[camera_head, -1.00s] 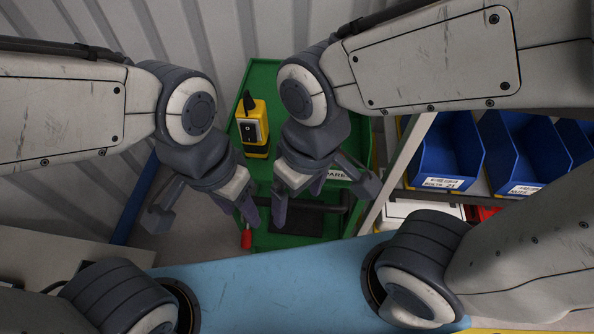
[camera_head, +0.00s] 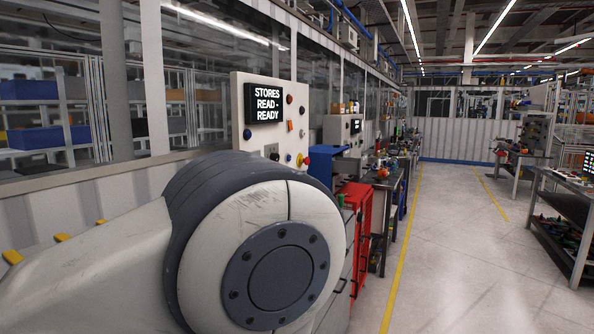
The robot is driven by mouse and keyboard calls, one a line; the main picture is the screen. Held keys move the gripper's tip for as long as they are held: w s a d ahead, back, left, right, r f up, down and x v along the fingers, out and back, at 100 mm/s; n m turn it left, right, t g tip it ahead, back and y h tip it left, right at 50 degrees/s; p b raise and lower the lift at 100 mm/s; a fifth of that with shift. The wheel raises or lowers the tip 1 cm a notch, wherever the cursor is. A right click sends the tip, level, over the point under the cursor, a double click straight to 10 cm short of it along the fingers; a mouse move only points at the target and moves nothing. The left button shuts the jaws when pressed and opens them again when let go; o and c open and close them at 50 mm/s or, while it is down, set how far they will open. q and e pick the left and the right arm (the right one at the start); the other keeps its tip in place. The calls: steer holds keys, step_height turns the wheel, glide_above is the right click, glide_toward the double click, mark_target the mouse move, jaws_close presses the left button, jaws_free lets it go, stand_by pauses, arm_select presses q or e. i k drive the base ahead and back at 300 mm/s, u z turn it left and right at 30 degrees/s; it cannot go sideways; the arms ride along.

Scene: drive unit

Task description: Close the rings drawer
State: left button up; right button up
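Neither of my grippers is in view; only a large joint and link of one of my arms fill the lower left. I cannot pick out a rings drawer. A grey cabinet front with dark handles (camera_head: 341,285) shows just right of my arm, mostly hidden behind it. No label on it can be read, and I cannot tell whether any drawer stands open.
A control panel (camera_head: 240,132) reading "STORES READ- READY" stands behind my arm. A red cabinet (camera_head: 364,215) and cluttered benches (camera_head: 393,180) line the left side. A dark shelf unit (camera_head: 562,222) stands at the right. The grey aisle floor (camera_head: 455,255) between is clear.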

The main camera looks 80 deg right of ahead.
mark_target(342, 165)
steer(key=z, duration=0.05)
steer(key=k, duration=0.95)
steer(key=z, duration=2.9)
steer(key=i, duration=2.15)
steer(key=u, duration=0.55)
steer(key=k, duration=0.25)
steer(key=z, duration=0.75)
steer(key=i, duration=0.7)
steer(key=u, duration=0.05)
